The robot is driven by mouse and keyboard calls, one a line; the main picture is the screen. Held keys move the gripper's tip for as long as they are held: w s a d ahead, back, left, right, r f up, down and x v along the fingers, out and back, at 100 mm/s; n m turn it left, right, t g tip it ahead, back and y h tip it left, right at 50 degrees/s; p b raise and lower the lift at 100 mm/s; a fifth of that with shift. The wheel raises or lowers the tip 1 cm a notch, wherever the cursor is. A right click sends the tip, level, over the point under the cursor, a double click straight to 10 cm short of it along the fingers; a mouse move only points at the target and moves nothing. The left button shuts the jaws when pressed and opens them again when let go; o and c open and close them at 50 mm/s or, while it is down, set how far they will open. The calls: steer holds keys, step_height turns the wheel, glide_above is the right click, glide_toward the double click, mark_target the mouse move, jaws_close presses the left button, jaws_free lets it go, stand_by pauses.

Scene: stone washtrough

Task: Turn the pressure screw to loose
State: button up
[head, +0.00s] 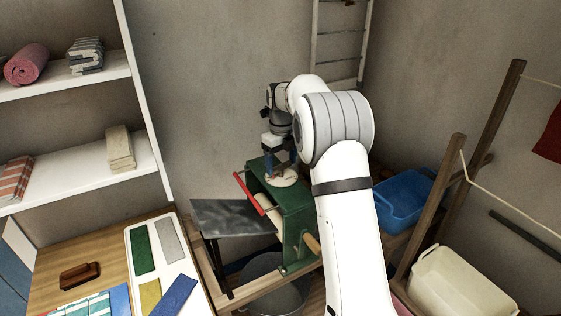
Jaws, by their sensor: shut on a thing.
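The green wringer (295,222) stands in the middle of the head view, with a pale roller (268,210) and a red bar (246,192) on its left side. On its top is a round cream plate (284,181) with small reddish marks. The pressure screw is at this plate, mostly hidden by my gripper. My gripper (281,167) points down over the plate, its blue fingers shut on the screw's handle. The handle's exact turn position is too small to tell.
A metal bucket (272,287) stands below the wringer, and a dark sloping board (235,217) is at its left. A blue basin (403,199) and a cream tub (460,288) are at right. White shelves (75,84) and a wooden table (95,255) are at left.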

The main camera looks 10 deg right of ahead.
mark_target(281, 164)
steer(key=shift+m, duration=1)
steer(key=o, duration=1)
step_height(281, 164, up, 7)
steer(key=shift+r+b, duration=0.2)
steer(key=shift+b, duration=0.4)
steer(key=shift+r, duration=0.2)
